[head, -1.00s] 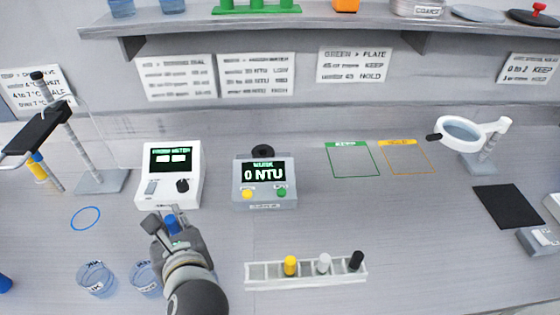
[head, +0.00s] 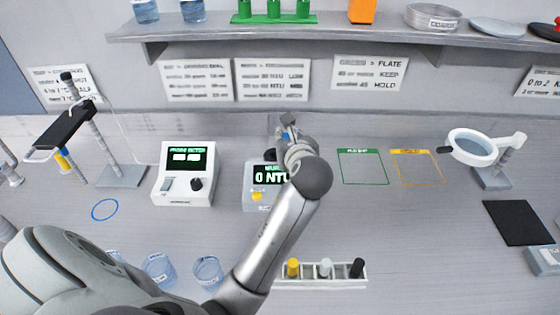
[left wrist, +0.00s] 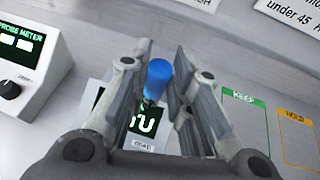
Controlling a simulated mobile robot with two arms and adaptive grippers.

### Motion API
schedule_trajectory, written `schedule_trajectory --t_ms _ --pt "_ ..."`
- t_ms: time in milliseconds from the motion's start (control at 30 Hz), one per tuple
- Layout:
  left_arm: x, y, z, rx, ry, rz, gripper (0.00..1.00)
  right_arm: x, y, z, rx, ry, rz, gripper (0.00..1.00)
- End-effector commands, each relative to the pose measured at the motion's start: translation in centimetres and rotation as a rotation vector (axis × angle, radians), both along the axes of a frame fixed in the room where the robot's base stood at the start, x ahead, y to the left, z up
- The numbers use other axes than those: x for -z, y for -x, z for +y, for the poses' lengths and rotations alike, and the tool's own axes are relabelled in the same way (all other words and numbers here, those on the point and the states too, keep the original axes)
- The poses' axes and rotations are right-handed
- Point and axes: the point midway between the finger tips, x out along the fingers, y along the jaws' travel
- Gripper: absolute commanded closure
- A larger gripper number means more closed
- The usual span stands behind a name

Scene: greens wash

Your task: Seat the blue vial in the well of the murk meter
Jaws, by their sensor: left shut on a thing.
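My left gripper (head: 287,130) is shut on the blue vial (left wrist: 158,78) and holds it behind and above the screen of the murk meter (head: 249,200). The blue cap stands between the fingers in the left wrist view; only a bit of blue shows in the head view. The murk meter reads 0 NTU, and its right part is covered by my left arm in the head view. Its well is hidden behind the gripper, so I cannot tell whether the vial touches it. My right gripper is not in view.
The probe meter (head: 184,190) stands left of the murk meter. A white rack (head: 340,283) with yellow, white and black-capped vials is in front. Beakers (head: 208,270) stand near my arm. Green (head: 363,182) and orange (head: 416,181) outlines are empty. A shelf (head: 300,31) runs above.

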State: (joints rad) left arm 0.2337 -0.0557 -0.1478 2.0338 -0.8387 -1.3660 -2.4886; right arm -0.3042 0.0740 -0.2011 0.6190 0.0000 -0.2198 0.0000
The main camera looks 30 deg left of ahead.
Motion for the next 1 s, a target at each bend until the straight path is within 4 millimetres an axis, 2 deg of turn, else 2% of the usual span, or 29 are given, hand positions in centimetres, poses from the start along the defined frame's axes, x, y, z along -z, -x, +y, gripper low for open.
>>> schedule_trajectory --t_ms 33,100,300,367,633,867,1000 --pt "-0.5 -1.3 1.5 -0.025 0.003 0.000 0.98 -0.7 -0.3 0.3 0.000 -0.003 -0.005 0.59" --pt "-0.5 -2.6 3.2 -0.049 0.003 -0.001 0.98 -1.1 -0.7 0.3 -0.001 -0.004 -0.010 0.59" --pt "0.0 -4.6 5.7 -0.082 0.002 -0.002 0.98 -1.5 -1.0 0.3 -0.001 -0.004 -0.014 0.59" --pt "0.5 -4.8 6.0 -0.086 0.002 0.000 0.98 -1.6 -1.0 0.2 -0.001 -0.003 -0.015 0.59" --pt "5.2 -4.8 6.1 -0.087 0.001 0.001 0.98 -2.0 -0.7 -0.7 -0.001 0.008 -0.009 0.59" --pt "7.1 -4.8 6.1 -0.087 0.000 0.000 0.98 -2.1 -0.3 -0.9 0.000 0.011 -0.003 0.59" --pt "9.1 -4.8 6.0 -0.087 0.001 0.001 0.98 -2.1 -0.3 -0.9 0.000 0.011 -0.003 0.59"
